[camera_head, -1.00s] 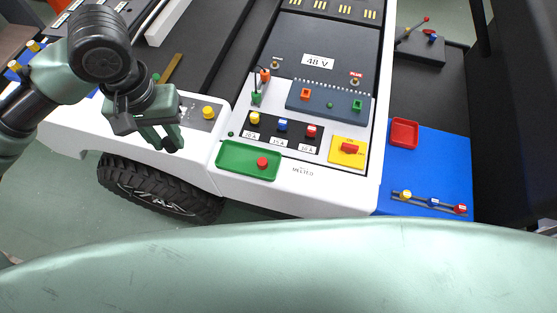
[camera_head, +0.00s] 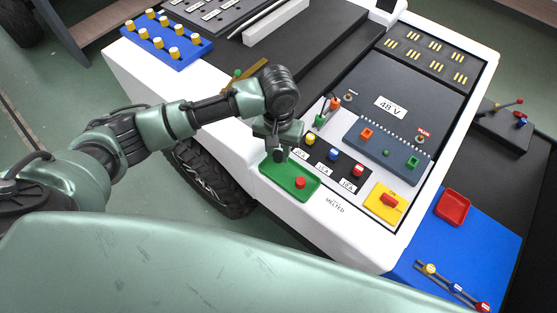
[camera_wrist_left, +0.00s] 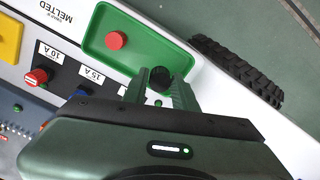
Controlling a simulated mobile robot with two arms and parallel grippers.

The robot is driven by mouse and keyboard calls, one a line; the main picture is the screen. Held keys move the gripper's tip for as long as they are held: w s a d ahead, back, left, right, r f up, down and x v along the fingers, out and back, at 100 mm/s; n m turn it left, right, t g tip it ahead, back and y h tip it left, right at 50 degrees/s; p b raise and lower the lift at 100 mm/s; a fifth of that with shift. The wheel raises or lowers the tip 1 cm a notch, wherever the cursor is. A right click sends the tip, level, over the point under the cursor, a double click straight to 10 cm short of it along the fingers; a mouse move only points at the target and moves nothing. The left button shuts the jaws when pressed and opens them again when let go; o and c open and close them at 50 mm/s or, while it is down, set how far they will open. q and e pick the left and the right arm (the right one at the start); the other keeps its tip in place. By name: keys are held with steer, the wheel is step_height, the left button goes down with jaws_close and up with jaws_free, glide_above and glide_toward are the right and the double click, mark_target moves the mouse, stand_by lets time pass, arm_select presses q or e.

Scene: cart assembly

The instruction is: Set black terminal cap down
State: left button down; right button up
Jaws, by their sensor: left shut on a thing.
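The black terminal cap (camera_wrist_left: 161,78) shows in the left wrist view as a dark round piece between my fingertips. My left gripper (camera_wrist_left: 160,86) is shut on it, over the near part of the green tray (camera_wrist_left: 145,47). In the head view, my left gripper (camera_head: 280,156) points down at the back left end of the green tray (camera_head: 312,190). The cap is hard to make out there against the dark fingers. I cannot tell whether it touches the tray floor. My right gripper is not in view.
A red round piece (camera_head: 300,182) lies in the green tray, apart from the cap. Beside the tray stand yellow, blue and red fuses (camera_head: 333,154) and a yellow switch plate (camera_head: 378,205). A red tray (camera_head: 453,207) is farther right.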

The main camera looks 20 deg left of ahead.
mark_target(278, 169)
arm_select(q)
steer(key=shift+f, duration=0.75)
step_height(278, 169, down, 3)
steer(key=shift+f, duration=0.5)
steer(key=c, duration=1.4)
jaws_free()
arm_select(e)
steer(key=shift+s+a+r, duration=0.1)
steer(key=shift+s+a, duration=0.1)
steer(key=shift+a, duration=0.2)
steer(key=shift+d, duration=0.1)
